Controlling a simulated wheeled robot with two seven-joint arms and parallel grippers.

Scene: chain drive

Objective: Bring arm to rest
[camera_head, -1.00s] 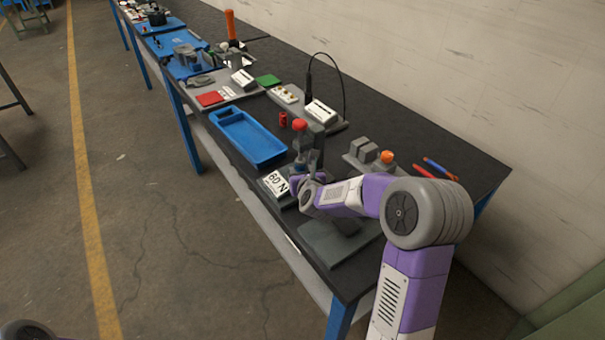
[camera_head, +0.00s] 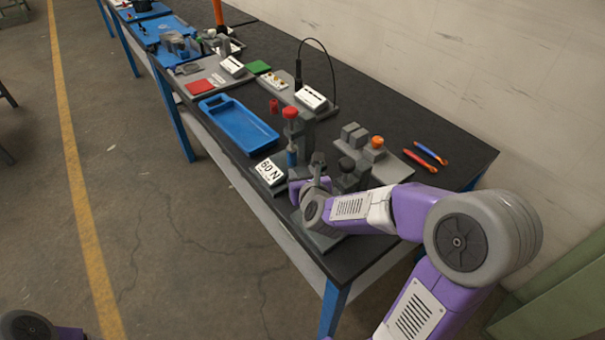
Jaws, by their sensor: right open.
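My right arm comes in from the lower right, with its purple and grey links bent over the near end of the black workbench (camera_head: 428,124). My right gripper (camera_head: 317,166) is open, just to the right of the "60 N" sign (camera_head: 269,172) and in front of the grey press-like fixture with a red knob (camera_head: 291,113). I see nothing held in it. The wrist and forearm hide part of the grey plate (camera_head: 318,238) at the bench's front edge. Of my left arm only a joint shows at the bottom left corner; its gripper is out of the picture.
A blue tray (camera_head: 238,125) lies beyond the sign. A grey block with an orange knob (camera_head: 376,143) stands behind my wrist, near red and blue pens (camera_head: 430,153). A thin black cable stand (camera_head: 299,65) rises farther back. The floor left of the bench is clear.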

